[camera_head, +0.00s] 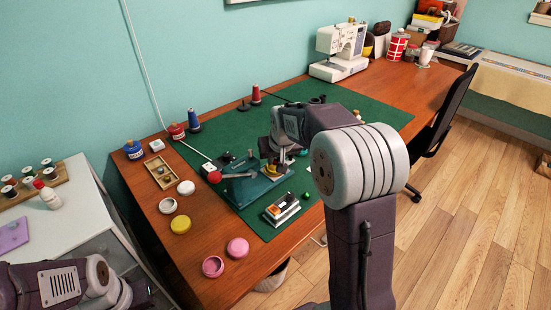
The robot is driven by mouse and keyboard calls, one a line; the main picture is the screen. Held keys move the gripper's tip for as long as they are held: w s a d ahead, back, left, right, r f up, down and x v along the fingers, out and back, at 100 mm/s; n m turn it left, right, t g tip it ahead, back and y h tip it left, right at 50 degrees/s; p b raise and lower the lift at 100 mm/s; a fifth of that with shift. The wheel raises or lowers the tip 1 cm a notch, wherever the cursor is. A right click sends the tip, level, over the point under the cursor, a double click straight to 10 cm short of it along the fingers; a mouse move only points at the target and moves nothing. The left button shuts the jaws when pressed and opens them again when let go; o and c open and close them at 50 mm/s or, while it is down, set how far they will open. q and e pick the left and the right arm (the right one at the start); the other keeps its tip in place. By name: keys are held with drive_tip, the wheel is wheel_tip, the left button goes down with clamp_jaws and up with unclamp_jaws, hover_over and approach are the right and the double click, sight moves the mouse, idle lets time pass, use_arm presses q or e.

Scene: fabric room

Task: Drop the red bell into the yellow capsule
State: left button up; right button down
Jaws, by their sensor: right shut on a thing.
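My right gripper (272,167) points down over the green mat beside the teal press. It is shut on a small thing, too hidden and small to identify. I cannot make out a red bell for certain. A round yellow piece (180,224), perhaps part of the yellow capsule, lies on the brown table's near left part. I cannot tell whether it is a lid or a closed capsule. My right gripper is to its upper right, well apart from it. My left gripper (139,293) is partly visible at the lower left, its jaws unclear.
The teal press (240,188) has a red knob (214,177). Round white (168,205) and pink pieces (238,247) lie near the yellow one. A small box (282,209) and a green ball (306,196) lie on the green mat (222,141). Thread spools stand behind.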

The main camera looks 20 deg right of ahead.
drive_tip(key=c, duration=1.3)
unclamp_jaws()
drive_tip(key=p+v, duration=0.2)
drive_tip(key=v, duration=0.7)
drive_tip(key=shift+p, duration=0.4)
